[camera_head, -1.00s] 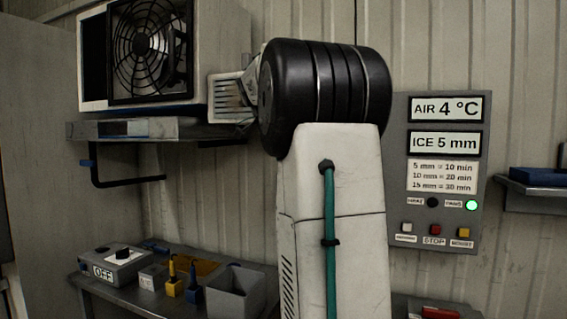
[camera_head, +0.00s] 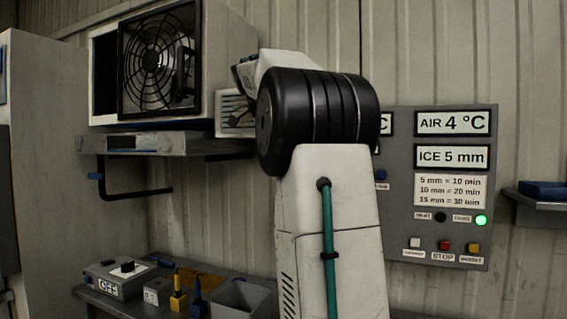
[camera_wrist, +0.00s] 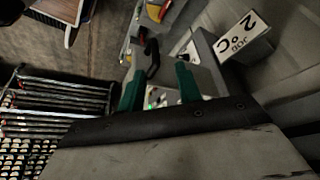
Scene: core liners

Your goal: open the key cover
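I cannot pick out a key cover for certain in either view. A grey wall panel (camera_head: 398,228) with readouts, a lit green lamp and small buttons stands right of my arm in the head view; my arm hides part of its left side. In the wrist view my gripper (camera_wrist: 158,86) has two green fingers standing apart, with nothing seen held. Beyond and between the fingers is a pale panel (camera_wrist: 170,98) with small coloured dots, partly hidden by the gripper. A black handle-like part (camera_wrist: 152,60) shows just beyond the fingers.
A fan unit (camera_head: 222,60) sits on a wall shelf (camera_head: 170,143) at upper left. A bench below holds a grey box marked OFF (camera_head: 112,280). The wrist view shows a sign box (camera_wrist: 243,38) at upper right and a dark rack (camera_wrist: 55,108) at left.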

